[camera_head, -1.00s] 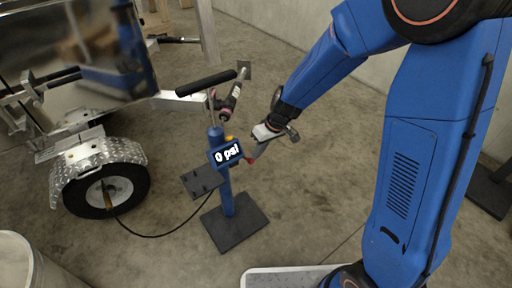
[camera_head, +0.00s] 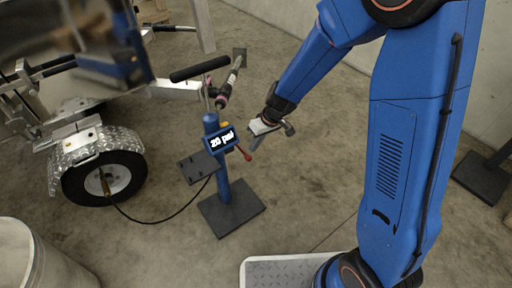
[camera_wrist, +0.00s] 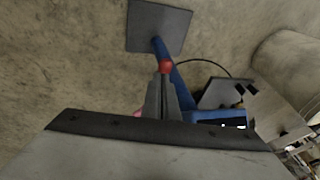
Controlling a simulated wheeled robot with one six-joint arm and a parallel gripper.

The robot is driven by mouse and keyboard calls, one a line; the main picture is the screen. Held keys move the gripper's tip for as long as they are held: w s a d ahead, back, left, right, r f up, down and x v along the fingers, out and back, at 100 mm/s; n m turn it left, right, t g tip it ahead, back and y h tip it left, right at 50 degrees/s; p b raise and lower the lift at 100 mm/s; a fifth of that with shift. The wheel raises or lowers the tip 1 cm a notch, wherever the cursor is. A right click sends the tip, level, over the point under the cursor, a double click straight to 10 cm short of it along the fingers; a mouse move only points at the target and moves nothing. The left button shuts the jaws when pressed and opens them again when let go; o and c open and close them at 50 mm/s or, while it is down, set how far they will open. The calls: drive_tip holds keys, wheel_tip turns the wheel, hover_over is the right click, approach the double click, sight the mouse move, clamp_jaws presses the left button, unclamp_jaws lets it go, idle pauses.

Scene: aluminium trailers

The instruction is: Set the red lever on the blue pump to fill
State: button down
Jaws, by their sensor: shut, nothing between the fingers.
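The blue pump (camera_head: 224,186) stands upright on a dark square base, with a black T-handle on top and a display (camera_head: 222,140) that appears to read 20 psi. Its red lever (camera_head: 244,153) sticks out at the right of the display, angled down to the right. My gripper (camera_head: 253,146) is shut and empty, just right of the lever, pointing down. In the wrist view the lever's red ball (camera_wrist: 166,67) shows just beyond the fingertips (camera_wrist: 165,84). I cannot tell whether they touch.
A black hose (camera_head: 155,221) runs from the pump to the trailer wheel (camera_head: 105,181) at the left. A dark small tray (camera_head: 198,166) juts from the pump's left side. A pale bin (camera_head: 25,262) stands at the lower left.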

drive_tip(key=shift+w+a+r, duration=0.1)
idle(0.3)
drive_tip(key=s+d+r, duration=0.3)
drive_tip(key=d+r, duration=0.5)
drive_tip(key=r, duration=0.1)
drive_tip(key=shift+d, duration=0.3)
drive_tip(key=shift+r, duration=0.15)
idle(0.4)
